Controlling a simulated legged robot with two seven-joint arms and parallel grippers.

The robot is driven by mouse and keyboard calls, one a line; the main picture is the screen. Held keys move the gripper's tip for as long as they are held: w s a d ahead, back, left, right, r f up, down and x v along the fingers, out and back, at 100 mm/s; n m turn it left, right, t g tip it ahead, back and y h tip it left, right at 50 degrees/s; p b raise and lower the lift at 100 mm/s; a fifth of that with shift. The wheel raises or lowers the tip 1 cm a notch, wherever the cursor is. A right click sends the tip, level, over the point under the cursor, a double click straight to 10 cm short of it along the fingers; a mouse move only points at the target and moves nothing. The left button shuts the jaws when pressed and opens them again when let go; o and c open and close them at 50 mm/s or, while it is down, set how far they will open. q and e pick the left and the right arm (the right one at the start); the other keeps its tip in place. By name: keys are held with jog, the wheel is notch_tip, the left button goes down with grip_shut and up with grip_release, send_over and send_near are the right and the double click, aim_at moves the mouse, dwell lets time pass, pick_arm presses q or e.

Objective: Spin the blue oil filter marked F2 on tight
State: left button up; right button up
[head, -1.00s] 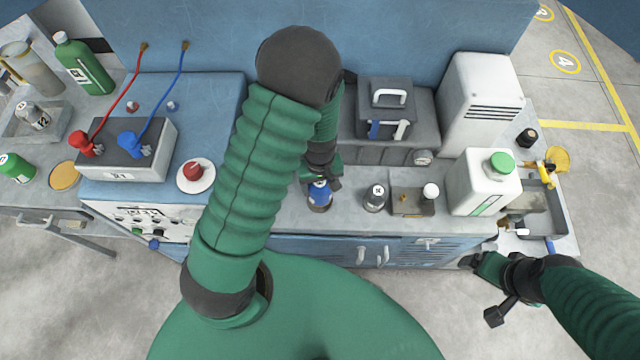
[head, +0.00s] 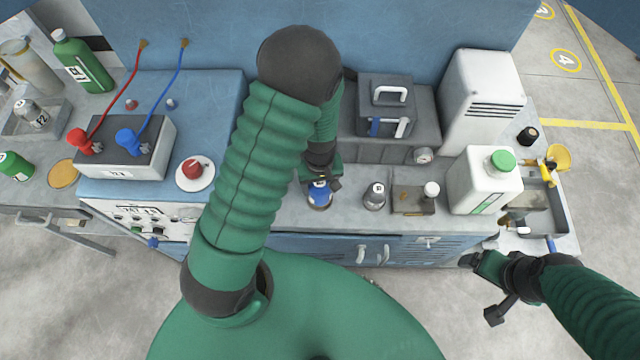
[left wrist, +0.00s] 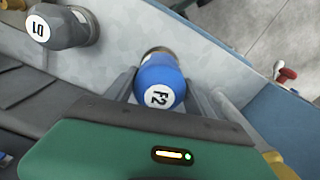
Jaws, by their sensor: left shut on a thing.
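The blue oil filter (left wrist: 159,80) shows in the left wrist view with its F2 label facing the camera. A metal-coloured base shows at its far end. In the head view the filter (head: 320,196) stands on the grey bench top, partly covered by my gripper. My left gripper (head: 320,180) is shut on the filter, with one finger on each side of it in the left wrist view (left wrist: 160,92).
A grey filter (head: 375,196) stands just right of the blue one, also in the left wrist view (left wrist: 62,26). A small tray (head: 408,204), a white jug (head: 482,184) and a dark box (head: 385,100) are nearby. A red knob (head: 195,169) is at left.

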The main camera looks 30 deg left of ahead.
pick_arm(q)
jog(key=shift+f+b, duration=0.3)
jog(key=shift+f, duration=0.15)
jog(key=o, duration=1.4)
